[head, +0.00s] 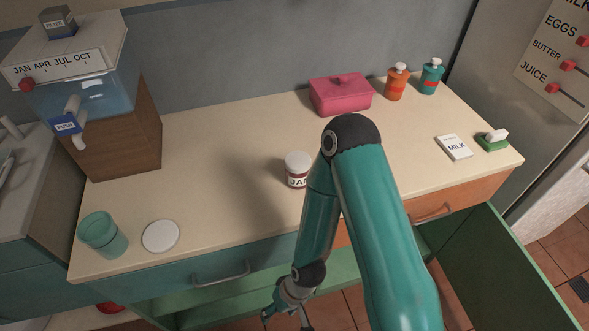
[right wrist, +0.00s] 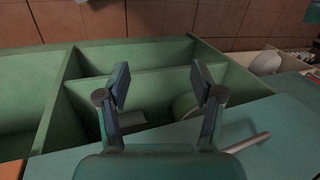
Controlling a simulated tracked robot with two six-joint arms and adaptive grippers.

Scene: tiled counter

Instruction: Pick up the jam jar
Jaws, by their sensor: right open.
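The jar does not show in that view. My left gripper is not in view.
A white round lid or plate (head: 160,236) and a teal cup (head: 103,236) are at left. Green compartments (right wrist: 150,60) lie beyond my fingers. Counter left of the jar is clear.

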